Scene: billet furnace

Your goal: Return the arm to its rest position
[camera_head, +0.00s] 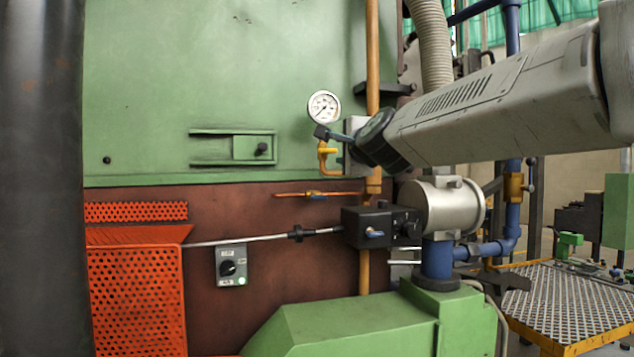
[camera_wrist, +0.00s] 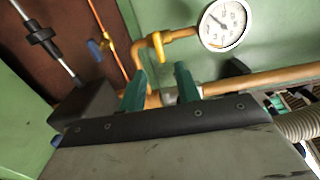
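My arm (camera_head: 500,100) reaches in from the upper right in the head view. Its end is close to the brass pipework below the round pressure gauge (camera_head: 323,106). My gripper (camera_head: 330,134) shows there mostly side-on, near the yellow valve (camera_head: 325,155). In the wrist view, the two dark green fingers of my gripper (camera_wrist: 160,80) stand apart with a clear gap. Nothing is visibly held between them. The yellow valve (camera_wrist: 165,42) and the gauge (camera_wrist: 222,24) lie beyond the fingertips. I cannot tell whether a finger touches the pipe.
A vertical copper pipe (camera_head: 372,60) runs beside my wrist. A black box (camera_head: 378,227) and silver cylinder (camera_head: 442,206) sit below the arm. The switch box (camera_head: 231,265) and orange perforated guard (camera_head: 135,300) are lower left. A dark column (camera_head: 40,180) stands far left.

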